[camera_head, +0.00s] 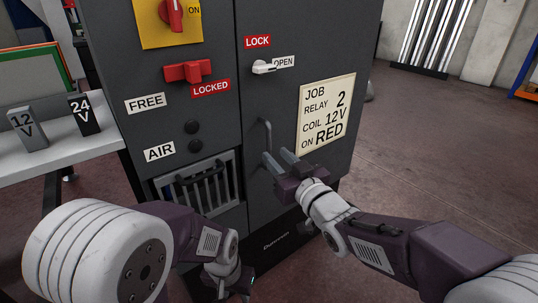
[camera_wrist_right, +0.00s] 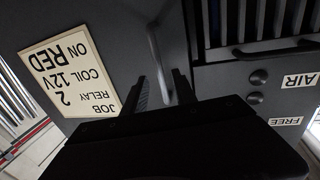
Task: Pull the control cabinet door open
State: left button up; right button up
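The dark grey control cabinet (camera_head: 225,120) stands ahead with its door (camera_head: 300,60) on the right; the door looks closed. A grey vertical bar handle (camera_head: 267,136) is on the door's left side. My right gripper (camera_head: 277,158) is at the handle's lower end, its two fingers apart. In the right wrist view the handle (camera_wrist_right: 155,55) shows beyond and between the open fingertips (camera_wrist_right: 160,85); I cannot tell whether they touch it. A white latch lever (camera_head: 264,67) points toward the OPEN label. My left gripper (camera_head: 238,284) hangs low at the cabinet's base; its fingers are unclear.
A red handle (camera_head: 187,71) sits above the LOCKED label, below a red rotary switch (camera_head: 172,14). A barred vent (camera_head: 200,185) is lower left. A job card (camera_head: 326,112) is on the door. A table (camera_head: 60,153) with 12V and 24V blocks stands left. Floor at right is clear.

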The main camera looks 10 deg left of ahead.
aim_at(270, 150)
jog(key=b+x, duration=0.1)
jog(key=x, duration=0.4)
jog(key=shift+w+a, duration=0.1)
jog(key=shift+w, duration=0.05)
grip_shut()
dwell(1.2)
